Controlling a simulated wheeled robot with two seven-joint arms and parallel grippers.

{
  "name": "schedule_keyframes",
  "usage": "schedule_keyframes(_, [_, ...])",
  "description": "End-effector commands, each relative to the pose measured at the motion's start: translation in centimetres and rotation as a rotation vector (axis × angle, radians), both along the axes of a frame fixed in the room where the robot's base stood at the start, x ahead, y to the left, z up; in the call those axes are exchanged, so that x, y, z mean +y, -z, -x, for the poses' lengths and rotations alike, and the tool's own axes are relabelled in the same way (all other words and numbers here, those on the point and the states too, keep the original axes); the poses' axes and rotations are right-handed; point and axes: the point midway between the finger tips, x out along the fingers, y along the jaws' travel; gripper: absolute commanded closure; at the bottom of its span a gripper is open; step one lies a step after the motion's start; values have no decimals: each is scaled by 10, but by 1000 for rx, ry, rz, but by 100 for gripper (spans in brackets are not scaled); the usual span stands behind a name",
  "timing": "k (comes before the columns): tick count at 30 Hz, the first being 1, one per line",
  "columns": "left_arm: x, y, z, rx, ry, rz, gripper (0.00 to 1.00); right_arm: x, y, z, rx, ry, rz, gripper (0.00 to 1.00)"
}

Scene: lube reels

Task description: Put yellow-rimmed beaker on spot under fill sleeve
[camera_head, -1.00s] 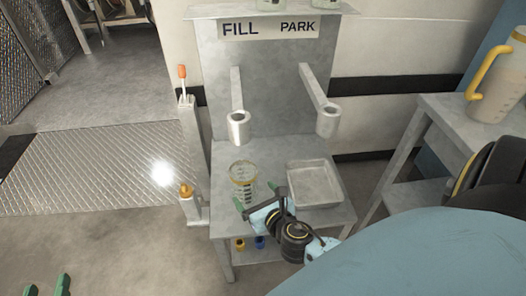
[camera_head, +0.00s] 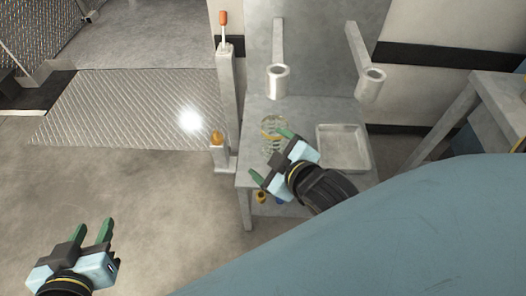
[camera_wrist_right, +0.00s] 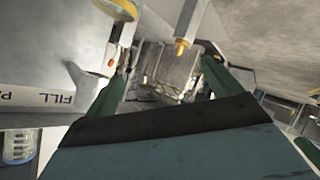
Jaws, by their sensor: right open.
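The clear beaker (camera_head: 274,123) stands on the left part of the metal stand's shelf, below the left, fill sleeve (camera_head: 278,80). A yellow band shows on it. My right gripper (camera_head: 269,156) is open in front of it, its upper finger overlapping the beaker in the head view. I cannot tell whether they touch. In the right wrist view the open green fingers (camera_wrist_right: 168,82) have clear glassy shapes beyond them, too unclear to name. My left gripper (camera_head: 91,232) is open and empty over the floor at lower left.
A shallow metal tray (camera_head: 343,148) sits right of the beaker, under the second sleeve (camera_head: 371,82). A post with orange-tipped parts (camera_head: 229,100) stands at the stand's left. A side table (camera_head: 490,95) is at right. The floor at left is clear.

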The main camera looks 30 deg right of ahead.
Motion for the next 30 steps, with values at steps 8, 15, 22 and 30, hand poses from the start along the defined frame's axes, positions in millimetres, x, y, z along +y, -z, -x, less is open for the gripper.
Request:
schedule_keyframes(8, [0,0,0,-1,0,0,64,27,-34,12,60,119,-518,10])
schedule_keyframes(15, [0,0,0,-1,0,0,64,29,-35,13,65,123,-539,10])
schedule_keyframes(22, [0,0,0,-1,1,1,64,28,-35,13,64,122,-536,10])
schedule_keyframes(30, [0,0,0,-1,1,1,64,28,-34,13,63,122,-535,10])
